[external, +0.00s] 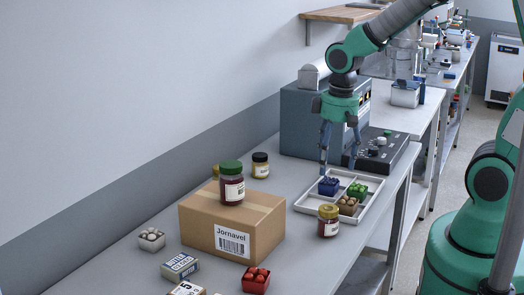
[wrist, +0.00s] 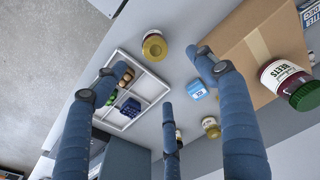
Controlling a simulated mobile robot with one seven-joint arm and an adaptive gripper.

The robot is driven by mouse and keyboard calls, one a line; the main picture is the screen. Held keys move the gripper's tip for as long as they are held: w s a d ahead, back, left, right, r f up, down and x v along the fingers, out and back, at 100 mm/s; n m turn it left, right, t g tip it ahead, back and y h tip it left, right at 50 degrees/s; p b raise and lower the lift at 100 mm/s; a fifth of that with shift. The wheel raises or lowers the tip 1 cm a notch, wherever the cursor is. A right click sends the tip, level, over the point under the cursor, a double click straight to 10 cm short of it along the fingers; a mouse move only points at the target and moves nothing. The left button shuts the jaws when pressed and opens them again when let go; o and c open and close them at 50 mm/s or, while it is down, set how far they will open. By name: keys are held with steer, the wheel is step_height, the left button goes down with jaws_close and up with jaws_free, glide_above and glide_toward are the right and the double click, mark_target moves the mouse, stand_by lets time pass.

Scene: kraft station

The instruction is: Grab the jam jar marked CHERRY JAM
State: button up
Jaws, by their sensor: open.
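No label in view reads clearly as CHERRY JAM. A dark jar with a yellow lid (external: 328,222) stands on the table in front of the white tray; it also shows in the wrist view (wrist: 154,47). A dark red jar with a green lid (external: 232,187) stands on the carton; its label reads BEETS in the wrist view (wrist: 283,78). A black-lidded jar (external: 260,168) stands behind the carton. Another yellow-lidded jar (external: 216,171) is mostly hidden there; it shows in the wrist view (wrist: 210,127). My gripper (external: 338,165) is open and empty, fingers down, above the tray's far end.
The cardboard carton (external: 215,225) stands left of the tray (external: 305,205), which holds blue, green and brown packs. A blue pack (wrist: 197,90) lies beside the carton. A grey machine (external: 300,120) stands behind. Small packs (external: 180,267) lie in front.

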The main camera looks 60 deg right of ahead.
steer(key=g, duration=0.1)
glide_toward(327, 208)
steer(key=shift+d, duration=0.25)
steer(key=shift+f, duration=0.1)
steer(key=shift+f+b, duration=0.6)
steer(key=shift+f, duration=3.7)
steer(key=shift+s+f+b, duration=0.15)
steer(key=shift+f+b, duration=0.45)
steer(key=shift+f, duration=2)
steer(key=c, duration=1.6)
